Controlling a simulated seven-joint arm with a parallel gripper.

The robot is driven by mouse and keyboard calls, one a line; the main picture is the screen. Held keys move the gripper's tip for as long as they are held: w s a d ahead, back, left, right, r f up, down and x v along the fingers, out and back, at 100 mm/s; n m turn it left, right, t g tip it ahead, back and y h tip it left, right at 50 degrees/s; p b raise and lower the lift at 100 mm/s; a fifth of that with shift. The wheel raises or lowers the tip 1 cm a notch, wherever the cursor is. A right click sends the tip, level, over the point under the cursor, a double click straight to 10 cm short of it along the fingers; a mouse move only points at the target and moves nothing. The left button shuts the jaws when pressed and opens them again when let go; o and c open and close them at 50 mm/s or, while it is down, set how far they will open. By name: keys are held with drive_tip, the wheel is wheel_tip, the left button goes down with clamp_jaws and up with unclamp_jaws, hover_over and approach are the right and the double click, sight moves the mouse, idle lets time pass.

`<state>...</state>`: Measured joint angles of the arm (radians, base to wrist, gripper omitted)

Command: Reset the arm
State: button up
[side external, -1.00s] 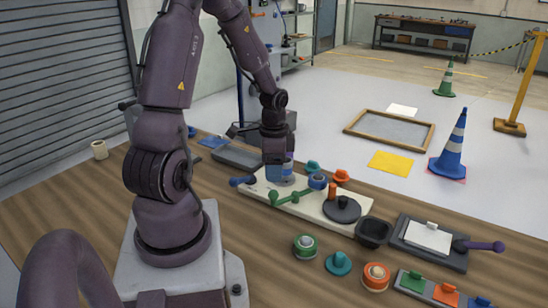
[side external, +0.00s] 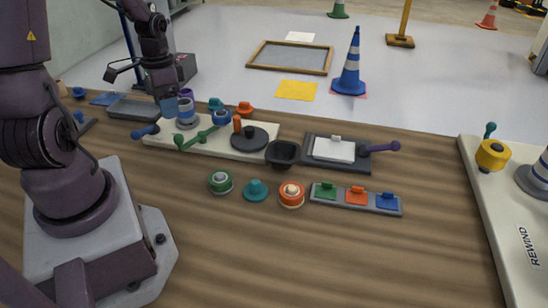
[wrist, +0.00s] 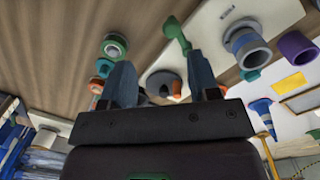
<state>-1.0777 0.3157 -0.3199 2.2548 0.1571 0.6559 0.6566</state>
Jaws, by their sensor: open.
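My gripper (side external: 168,106) hangs over the left end of the cream board (side external: 222,144) in the side view, beside a grey-and-blue roller (side external: 187,118). In the wrist view my gripper's two blue fingers (wrist: 160,70) stand apart with nothing held between them. The roller also shows in the wrist view (wrist: 245,45), to the right of the fingers. A green lever (wrist: 177,36) and a dark round disc with an orange peg (side external: 237,124) are also on the board. How high the fingertips are above the board is hard to tell.
A grey strip holds green, orange and blue pieces (side external: 357,196). A second cream board marked REWIND (side external: 490,215) is at far right.

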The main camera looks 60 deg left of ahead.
drive_tip(key=s+d+r+t, duration=0.1)
drive_tip(key=d+r+t, duration=0.5)
drive_tip(key=d+r, duration=1.2)
drive_tip(key=d, duration=0.2)
drive_tip(key=shift+d+r+y, duration=0.3)
drive_tip(key=shift+d+r, duration=0.05)
drive_tip(key=shift+r, duration=0.05)
